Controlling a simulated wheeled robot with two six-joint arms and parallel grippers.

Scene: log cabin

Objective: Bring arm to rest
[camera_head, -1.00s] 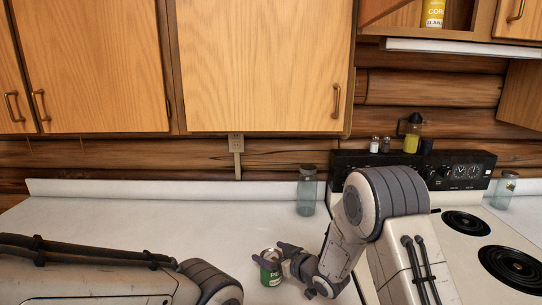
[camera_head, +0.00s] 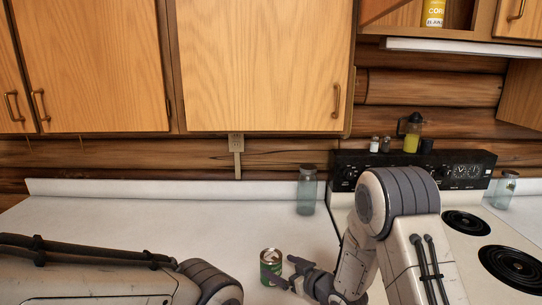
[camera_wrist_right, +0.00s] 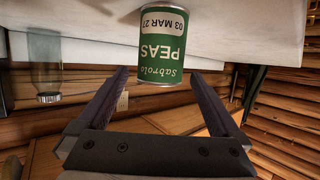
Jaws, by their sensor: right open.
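My right gripper (camera_head: 292,272) is at the counter's front, just right of a green can of peas (camera_head: 271,265). Its jaws are open and empty. In the right wrist view the same can (camera_wrist_right: 165,45) appears upside down, beyond the spread fingers (camera_wrist_right: 163,100) and apart from them. The can stands upright on the white counter (camera_head: 170,215). My left arm (camera_head: 90,275) lies across the lower left of the head view; its gripper is out of frame.
A glass jar (camera_head: 306,192) stands at the back of the counter beside the stove (camera_head: 470,240). Another jar (camera_head: 503,190) is at the stove's right. Wooden cabinets (camera_head: 265,65) hang above. The counter's middle and left are clear.

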